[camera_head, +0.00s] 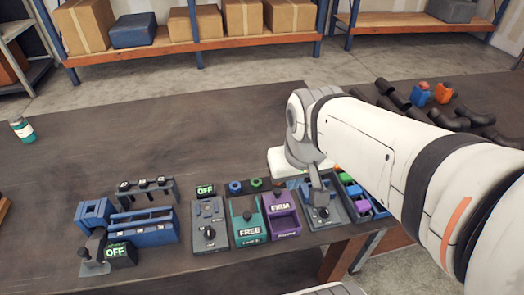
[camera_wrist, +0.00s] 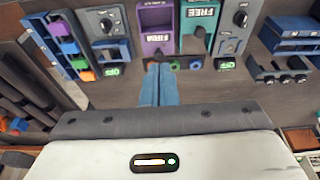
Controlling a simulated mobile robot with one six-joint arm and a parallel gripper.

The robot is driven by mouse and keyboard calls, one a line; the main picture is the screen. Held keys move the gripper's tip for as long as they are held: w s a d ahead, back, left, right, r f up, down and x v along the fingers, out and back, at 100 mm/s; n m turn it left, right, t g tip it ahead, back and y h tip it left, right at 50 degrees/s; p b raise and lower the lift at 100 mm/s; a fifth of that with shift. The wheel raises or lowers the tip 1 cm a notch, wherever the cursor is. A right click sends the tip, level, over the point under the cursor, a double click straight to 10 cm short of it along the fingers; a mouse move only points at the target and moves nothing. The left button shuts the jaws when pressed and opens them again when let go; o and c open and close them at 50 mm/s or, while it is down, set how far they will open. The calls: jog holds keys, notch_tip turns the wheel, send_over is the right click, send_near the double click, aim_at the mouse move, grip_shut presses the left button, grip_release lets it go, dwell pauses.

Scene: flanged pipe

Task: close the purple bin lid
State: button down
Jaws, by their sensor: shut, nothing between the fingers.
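The purple bin (camera_head: 281,214), labelled FIRM, stands on the dark table beside a teal bin (camera_head: 248,223) labelled FREE. A dark square recess shows in its upper part; I cannot tell a separate lid or its angle. In the wrist view, the purple bin (camera_wrist: 155,22) is at the top, ahead of my fingers. My gripper (camera_wrist: 160,66) is shut and empty, its blue fingers together. Its tips appear just short of the purple bin's FIRM end, near small coloured rings.
A dial unit (camera_head: 207,225) stands left of the teal bin; another (camera_head: 322,209) is partly behind my wrist. A tray of coloured blocks (camera_head: 358,196) is to the right. A blue rack (camera_head: 143,222) is at left. The table's far left is mostly clear.

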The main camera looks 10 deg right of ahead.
jog(key=w+a+f+n+g+p, duration=0.1)
jog(key=w+f+g, duration=0.25)
jog(key=w, duration=0.75)
jog(key=w+a+f+n+g+p, duration=0.15)
jog(key=w+f, duration=0.35)
jog(key=w, duration=0.6)
jog(key=p, duration=0.3)
send_near(279, 199)
jog(key=w+a+f, duration=0.1)
jog(key=w+f, duration=0.2)
jog(key=f, duration=0.2)
jog(key=shift+s+g+h, duration=0.2)
jog(key=shift+g+h, duration=0.2)
